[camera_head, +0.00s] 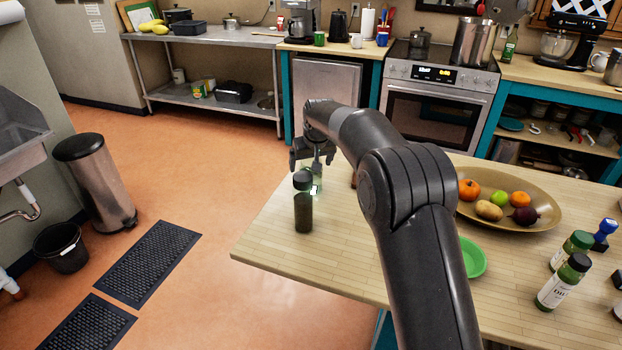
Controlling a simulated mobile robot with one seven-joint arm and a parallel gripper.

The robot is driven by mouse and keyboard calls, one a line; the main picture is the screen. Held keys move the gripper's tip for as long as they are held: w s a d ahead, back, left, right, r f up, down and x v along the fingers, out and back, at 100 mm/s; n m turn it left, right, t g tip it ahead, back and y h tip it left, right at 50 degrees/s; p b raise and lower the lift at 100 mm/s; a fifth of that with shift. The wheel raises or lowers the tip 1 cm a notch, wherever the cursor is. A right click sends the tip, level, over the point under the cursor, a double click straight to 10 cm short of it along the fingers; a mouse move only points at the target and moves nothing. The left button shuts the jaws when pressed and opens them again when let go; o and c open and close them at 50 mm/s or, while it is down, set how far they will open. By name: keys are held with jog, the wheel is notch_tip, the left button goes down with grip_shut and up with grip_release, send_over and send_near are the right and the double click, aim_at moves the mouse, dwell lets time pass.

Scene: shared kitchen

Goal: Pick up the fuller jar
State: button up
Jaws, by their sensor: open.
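A jar with a black lid and dark contents (303,211) stands upright near the left corner of the wooden table (270,248). It looks dark from its base up to near the lid. Just behind it is a paler, see-through glass jar (317,183), partly hidden by the dark jar and my gripper; its fill level is hard to tell. My gripper (313,163) is open, pointing down at the paler jar, behind the dark jar. Whether its fingers touch the paler jar cannot be told.
The front left of the tabletop is clear. My arm hides the table's middle.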

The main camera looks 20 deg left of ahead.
jog(key=x, duration=0.2)
jog(key=shift+w+f, duration=0.1)
jog(key=shift+f, duration=0.25)
jog(key=shift+c, duration=0.2)
jog(key=shift+r, duration=0.1)
jog(key=c, duration=1.4)
